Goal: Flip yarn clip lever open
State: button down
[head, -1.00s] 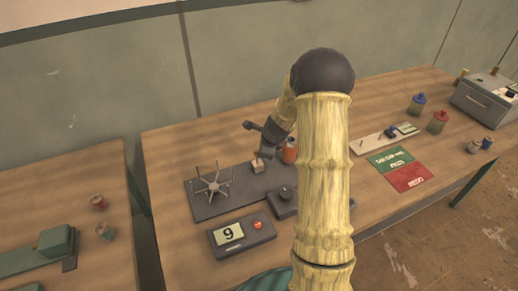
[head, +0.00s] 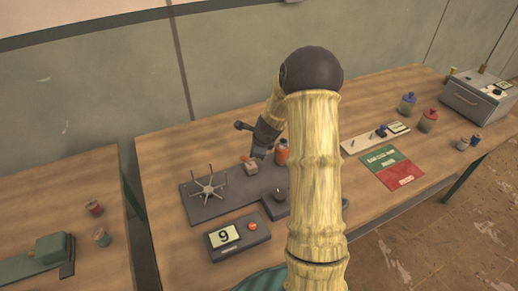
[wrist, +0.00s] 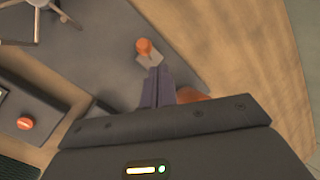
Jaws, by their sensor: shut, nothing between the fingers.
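The yarn clip is most likely the small pale block (head: 251,167) with an orange knob on top (head: 245,158). It stands on the dark grey base plate (head: 212,211), right of the spoked reel (head: 209,187). In the wrist view the orange knob (wrist: 143,46) sits at the far end of the pale block (wrist: 149,61). My gripper (head: 259,157) points down just right of the block. Its fingers (wrist: 157,72) are together and empty, very close to the block's near end. I cannot tell whether they touch it. The lever's exact angle is too small to judge.
An orange jar (head: 281,153) stands close right of my gripper. A display box reading 9 (head: 238,237) with an orange button lies in front. Green and red cards (head: 392,166), jars and a grey case (head: 478,97) are further right. My arm hides part of the table.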

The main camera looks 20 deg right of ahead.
jog(key=s+a+r+p, duration=0.1)
jog(key=s+a+r, duration=0.1)
jog(key=s+r, duration=0.5)
jog(key=shift+r, duration=1.9)
jog(key=shift+w+a, duration=0.1)
jog(key=s+a+n+g, duration=0.1)
jog(key=s+a+n, duration=0.2)
jog(key=s+n, duration=0.3)
jog(key=s+a+n+g, duration=0.1)
jog(key=s+a+n, duration=0.3)
jog(key=n, duration=0.6)
jog(key=s+a+r+n, duration=0.1)
jog(key=s+a+n, duration=0.3)
jog(key=s+n, duration=0.4)
jog(key=shift+s+g+h, duration=0.3)
jog(key=shift+s+g, duration=0.1)
jog(key=shift+s, duration=0.2)
